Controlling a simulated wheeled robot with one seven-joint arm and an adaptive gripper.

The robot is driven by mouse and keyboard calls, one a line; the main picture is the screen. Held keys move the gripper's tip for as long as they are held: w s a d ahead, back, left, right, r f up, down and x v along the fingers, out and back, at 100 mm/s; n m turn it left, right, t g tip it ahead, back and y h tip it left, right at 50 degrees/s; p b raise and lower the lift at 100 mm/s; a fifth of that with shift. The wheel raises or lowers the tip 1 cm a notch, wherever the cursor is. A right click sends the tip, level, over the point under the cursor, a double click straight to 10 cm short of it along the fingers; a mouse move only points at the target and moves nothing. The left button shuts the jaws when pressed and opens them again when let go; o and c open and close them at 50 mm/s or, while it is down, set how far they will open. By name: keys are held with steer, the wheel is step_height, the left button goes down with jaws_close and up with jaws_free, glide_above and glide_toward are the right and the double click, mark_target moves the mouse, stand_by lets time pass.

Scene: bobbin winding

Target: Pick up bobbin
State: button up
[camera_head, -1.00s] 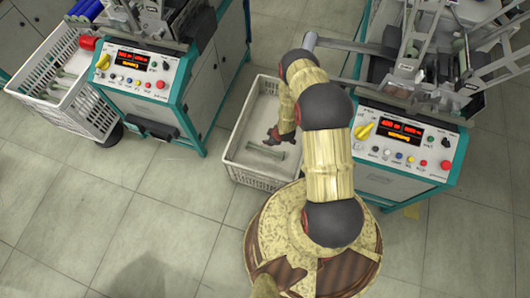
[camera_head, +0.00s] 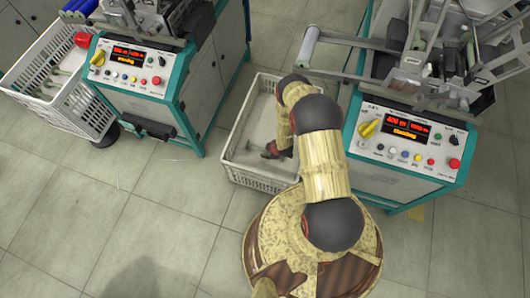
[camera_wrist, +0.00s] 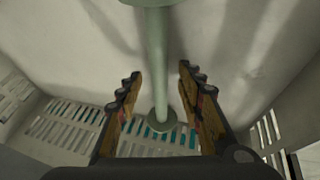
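The bobbin (camera_wrist: 157,65) is a pale green spool with a thin shaft and round end flanges. It lies in the white crate (camera_head: 257,178), which also shows in the wrist view (camera_wrist: 285,40). My gripper (camera_wrist: 158,78) is open, with one finger on each side of the shaft and a gap on both sides. The near flange lies between the fingers; the far flange is cut by the top edge of the view. In the head view, my gripper (camera_head: 272,151) is low inside the crate and mostly hides the bobbin.
Slotted crate walls (camera_wrist: 70,122) stand close to my gripper. A winding machine (camera_head: 408,150) stands right of the crate and another (camera_head: 130,75) to the left. A second white basket (camera_head: 60,85) with several bobbins is at the far left. Open floor (camera_head: 130,210) lies at lower left.

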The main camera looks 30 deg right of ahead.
steer(key=shift+w+f, duration=0.1)
steer(key=shift+f, duration=0.2)
steer(key=shift+r, duration=0.1)
steer(key=shift+c, duration=1.2)
jaws_close()
